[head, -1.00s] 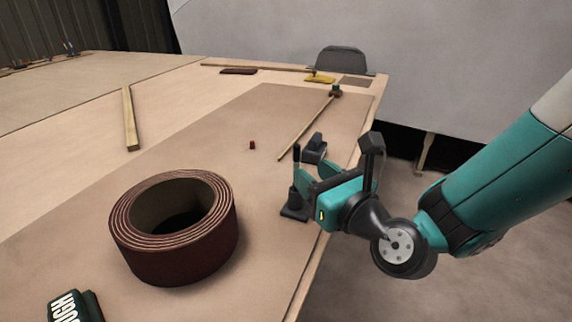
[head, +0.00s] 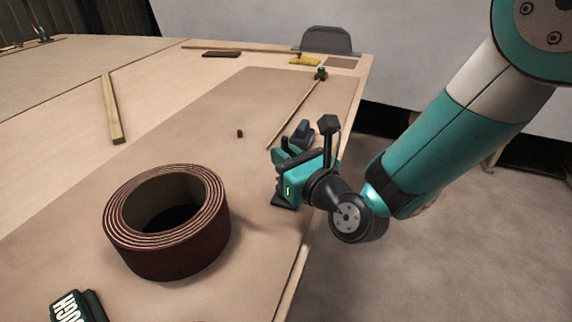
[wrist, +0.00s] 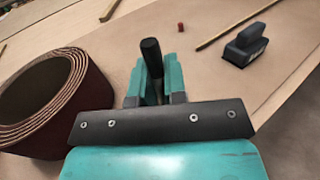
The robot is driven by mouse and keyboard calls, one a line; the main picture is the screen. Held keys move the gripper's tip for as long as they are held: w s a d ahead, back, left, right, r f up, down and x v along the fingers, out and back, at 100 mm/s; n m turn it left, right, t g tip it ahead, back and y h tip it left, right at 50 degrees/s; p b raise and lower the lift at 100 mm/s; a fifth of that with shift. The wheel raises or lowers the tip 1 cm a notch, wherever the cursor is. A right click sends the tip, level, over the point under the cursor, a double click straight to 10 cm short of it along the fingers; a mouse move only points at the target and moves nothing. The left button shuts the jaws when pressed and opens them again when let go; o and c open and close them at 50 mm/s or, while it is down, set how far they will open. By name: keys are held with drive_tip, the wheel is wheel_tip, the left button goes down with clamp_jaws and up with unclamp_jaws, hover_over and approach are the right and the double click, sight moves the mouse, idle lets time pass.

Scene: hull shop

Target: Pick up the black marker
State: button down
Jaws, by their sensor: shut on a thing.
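My gripper (head: 283,168) is at the table's right edge, in the middle of the head view. In the wrist view its two teal fingers (wrist: 158,76) are shut on the black marker (wrist: 151,48). The marker's dark, rounded upper end sticks up between the fingertips; its lower part is hidden by them. In the head view the gripper hides most of the marker. A dark base (head: 285,204) shows below the gripper; whether the marker touches it I cannot tell.
A large dark red coiled roll (head: 170,258) stands left of the gripper. A dark block (head: 303,131) lies just behind it, near a thin wooden stick (head: 292,116). A small red piece (head: 240,133) lies farther left. Open tabletop lies between roll and red piece.

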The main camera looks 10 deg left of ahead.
wheel_tip(320, 180, up, 20)
drive_tip(key=p, duration=1.7)
